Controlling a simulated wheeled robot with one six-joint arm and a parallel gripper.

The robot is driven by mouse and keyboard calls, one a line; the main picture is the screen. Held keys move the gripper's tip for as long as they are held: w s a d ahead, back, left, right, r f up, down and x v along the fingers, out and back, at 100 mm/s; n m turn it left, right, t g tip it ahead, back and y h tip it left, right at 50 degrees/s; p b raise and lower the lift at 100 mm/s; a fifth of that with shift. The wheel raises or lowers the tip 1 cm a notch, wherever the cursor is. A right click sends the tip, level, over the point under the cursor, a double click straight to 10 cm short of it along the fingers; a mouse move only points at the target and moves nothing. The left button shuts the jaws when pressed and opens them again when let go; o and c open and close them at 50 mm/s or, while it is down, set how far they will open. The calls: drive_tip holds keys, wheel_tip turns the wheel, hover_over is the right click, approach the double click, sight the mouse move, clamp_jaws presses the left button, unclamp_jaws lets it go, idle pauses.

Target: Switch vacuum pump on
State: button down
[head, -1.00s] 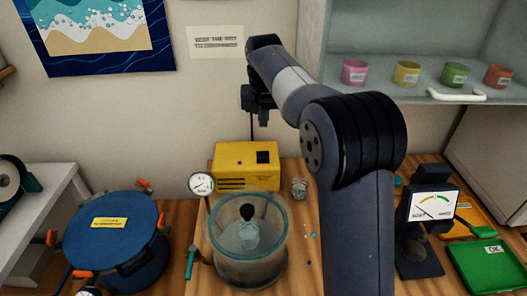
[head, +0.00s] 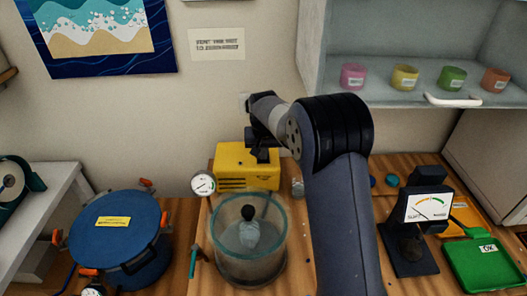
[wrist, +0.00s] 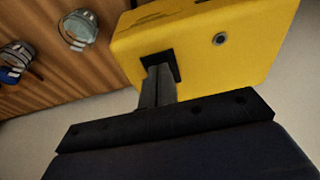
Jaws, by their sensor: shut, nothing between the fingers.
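The yellow vacuum pump (head: 232,172) stands on the wooden bench against the wall. It fills much of the upper wrist view (wrist: 210,60). A black square switch (wrist: 174,62) is set in its face, with a small round grey fitting (wrist: 220,39) beside it. My gripper (head: 262,156) is at the right part of the pump. Its closed, empty fingers (wrist: 160,80) reach the black switch and cover part of it. I cannot tell whether they press on it or which way it is set.
A glass chamber (head: 213,240) with a gauge (head: 203,184) stands in front of the pump. A small glass cup (wrist: 78,30) is close beside the pump. A blue pot (head: 120,240) is at left, a meter (head: 426,207) and green tray (head: 485,262) at right.

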drive_tip(key=shift+f, duration=0.1)
drive_tip(key=f+b, duration=0.1)
drive_tip(key=b, duration=0.2)
drive_tip(key=shift+s+t, duration=0.2)
drive_tip(key=shift+t, duration=0.1)
drive_tip(key=shift+r+p, duration=0.3)
drive_tip(key=shift+p, duration=0.15)
drive_tip(key=shift+w, duration=0.1)
drive_tip(key=shift+r, duration=0.1)
drive_tip(key=shift+w+r+p, duration=0.3)
drive_tip(key=shift+w+p, duration=0.4)
